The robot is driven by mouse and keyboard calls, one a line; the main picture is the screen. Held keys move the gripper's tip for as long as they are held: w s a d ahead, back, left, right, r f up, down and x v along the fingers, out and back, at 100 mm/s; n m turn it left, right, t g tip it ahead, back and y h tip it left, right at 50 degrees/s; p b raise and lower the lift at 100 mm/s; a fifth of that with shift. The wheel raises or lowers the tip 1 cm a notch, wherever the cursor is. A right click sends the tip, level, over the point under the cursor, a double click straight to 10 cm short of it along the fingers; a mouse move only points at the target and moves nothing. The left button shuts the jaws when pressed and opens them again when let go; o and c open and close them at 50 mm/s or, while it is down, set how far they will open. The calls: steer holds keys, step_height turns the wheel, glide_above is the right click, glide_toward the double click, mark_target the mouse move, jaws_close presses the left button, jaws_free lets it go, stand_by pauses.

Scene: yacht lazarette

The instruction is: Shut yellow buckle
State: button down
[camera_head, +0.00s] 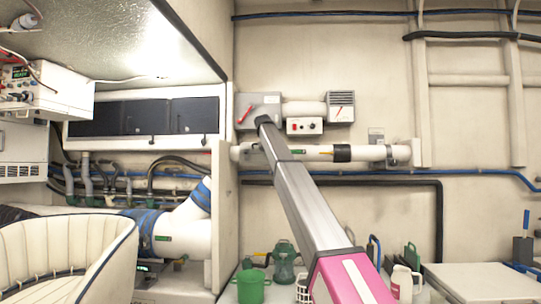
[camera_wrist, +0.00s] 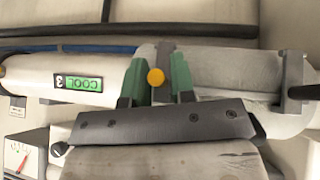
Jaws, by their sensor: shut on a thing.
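The yellow buckle (camera_wrist: 155,77) shows in the wrist view as a small round yellow piece on a pale pipe (camera_wrist: 225,75). My gripper (camera_wrist: 156,83) has green fingers, one on each side of the yellow piece, and is shut on it. A grey band (camera_wrist: 164,50) crosses the pipe just behind the fingers. In the head view my arm reaches up to the wall pipe (camera_head: 375,153), and the fingers are hidden behind it. Whether the buckle is latched cannot be told.
A green "COOL 3" label (camera_wrist: 78,84) and a gauge (camera_wrist: 18,158) lie left of my fingers in the wrist view. A grey clamp (camera_wrist: 297,88) stands right. In the head view, grey boxes (camera_head: 304,126) hang above the pipe, and green cans (camera_head: 284,262) stand below.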

steer(key=shift+w+d, duration=0.1)
steer(key=c, duration=1.1)
jaws_free()
steer(key=shift+r, duration=0.1)
steer(key=v, duration=1)
steer(key=shift+s+r, duration=0.2)
steer(key=shift+s, duration=0.05)
